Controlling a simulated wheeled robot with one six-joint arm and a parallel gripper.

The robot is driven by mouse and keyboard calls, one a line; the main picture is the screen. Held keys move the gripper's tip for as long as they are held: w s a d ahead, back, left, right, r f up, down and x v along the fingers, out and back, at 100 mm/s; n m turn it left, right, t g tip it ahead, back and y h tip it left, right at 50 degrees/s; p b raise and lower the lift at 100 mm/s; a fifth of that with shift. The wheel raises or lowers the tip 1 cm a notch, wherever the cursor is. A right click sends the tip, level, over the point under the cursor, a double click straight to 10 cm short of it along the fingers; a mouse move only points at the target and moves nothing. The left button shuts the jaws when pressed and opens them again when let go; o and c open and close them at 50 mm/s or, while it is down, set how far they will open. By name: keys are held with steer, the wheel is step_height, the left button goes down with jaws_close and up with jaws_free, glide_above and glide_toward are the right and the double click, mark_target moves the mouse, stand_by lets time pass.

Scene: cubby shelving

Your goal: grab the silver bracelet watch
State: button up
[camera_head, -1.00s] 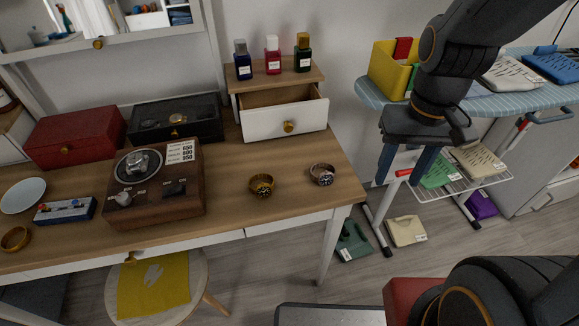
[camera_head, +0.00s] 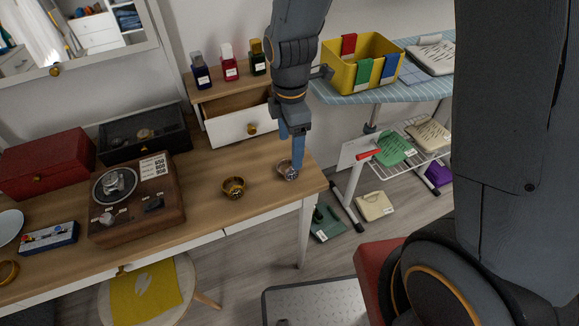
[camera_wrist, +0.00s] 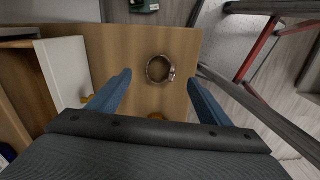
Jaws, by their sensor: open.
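The silver bracelet watch (camera_head: 287,171) stands as a closed ring on the wooden table's right end. In the wrist view the watch (camera_wrist: 159,69) lies just past the fingertips, roughly midway between them. My gripper (camera_head: 292,158) points down just above the watch, and one finger partly covers it in the head view. In the wrist view my gripper (camera_wrist: 158,78) is open and empty, with its two blue fingers apart.
A gold watch (camera_head: 233,187) stands to the left on the table (camera_head: 205,200). An open white drawer (camera_head: 238,128) is behind my gripper. The table's right edge is close to the silver watch.

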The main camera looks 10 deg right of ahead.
mark_target(289, 167)
steer(key=shift+s+a+f+p, duration=0.1)
steer(key=shift+f+p, duration=0.3)
steer(key=shift+f, duration=1.35)
steer(key=shift+s+a+f+p, duration=0.1)
steer(key=shift+f+p, duration=0.25)
steer(key=shift+f, duration=1.4)
steer(key=c, duration=1.2)
steer(key=shift+r, duration=0.1)
